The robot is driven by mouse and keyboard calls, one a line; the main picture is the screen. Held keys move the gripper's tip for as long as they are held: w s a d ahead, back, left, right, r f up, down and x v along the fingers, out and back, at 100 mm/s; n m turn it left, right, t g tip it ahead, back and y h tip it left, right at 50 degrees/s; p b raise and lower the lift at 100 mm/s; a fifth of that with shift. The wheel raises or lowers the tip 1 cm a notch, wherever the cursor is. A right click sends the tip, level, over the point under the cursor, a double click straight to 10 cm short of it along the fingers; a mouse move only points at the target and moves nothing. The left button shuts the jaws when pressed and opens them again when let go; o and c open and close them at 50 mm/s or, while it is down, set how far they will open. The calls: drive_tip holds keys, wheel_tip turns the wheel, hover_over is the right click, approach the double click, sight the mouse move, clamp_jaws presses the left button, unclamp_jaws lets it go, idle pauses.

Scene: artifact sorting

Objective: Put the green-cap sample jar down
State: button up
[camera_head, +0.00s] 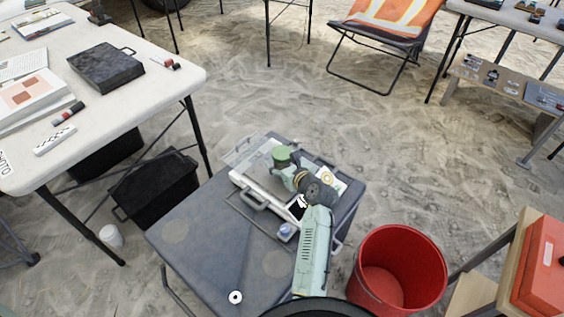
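The green-cap sample jar (282,156) shows mainly as a green round cap at the far end of my arm, over the grey folding table. My gripper (287,166) is at the jar, partly hidden by my mint-coloured wrist. Its fingers are too small and covered to show whether they are shut on the jar. I cannot tell whether the jar touches the white tray-like item (262,188) below it or is held above it. A small blue-capped jar (286,231) stands on the table, left of my forearm.
The grey table (200,233) has clear room at its left and front. A white ring (235,297) lies near its front edge. A red bucket (399,270) stands at right. A white table (150,95) with books and a black case (103,66) is at left.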

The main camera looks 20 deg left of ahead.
drive_tip(key=shift+r, duration=0.2)
drive_tip(key=v, duration=1.2)
